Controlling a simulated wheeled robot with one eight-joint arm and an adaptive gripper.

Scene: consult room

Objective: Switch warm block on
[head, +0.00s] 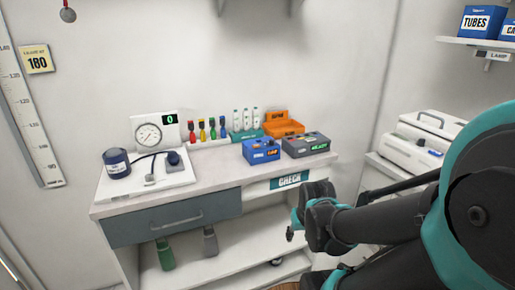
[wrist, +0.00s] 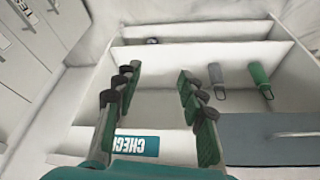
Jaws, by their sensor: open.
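Two small block units stand on the desk's right part in the head view. One is a blue box (head: 262,151) with a small orange mark on its front. The other is a grey box (head: 306,145) with a lit green display that seems to read READY. I cannot tell for sure which is the warm block, and no switch position is readable. My gripper (head: 296,220) is in front of the desk's right end, lower than the desktop and apart from both boxes. In the wrist view my gripper (wrist: 155,90) is open and empty, facing the shelf space; neither box shows there.
The desk (head: 215,183) also bears a dial gauge (head: 149,135), coloured tubes, white bottles and an orange bin (head: 283,124). A CHECK sign (head: 289,180) is on its front, also in the wrist view (wrist: 137,146).

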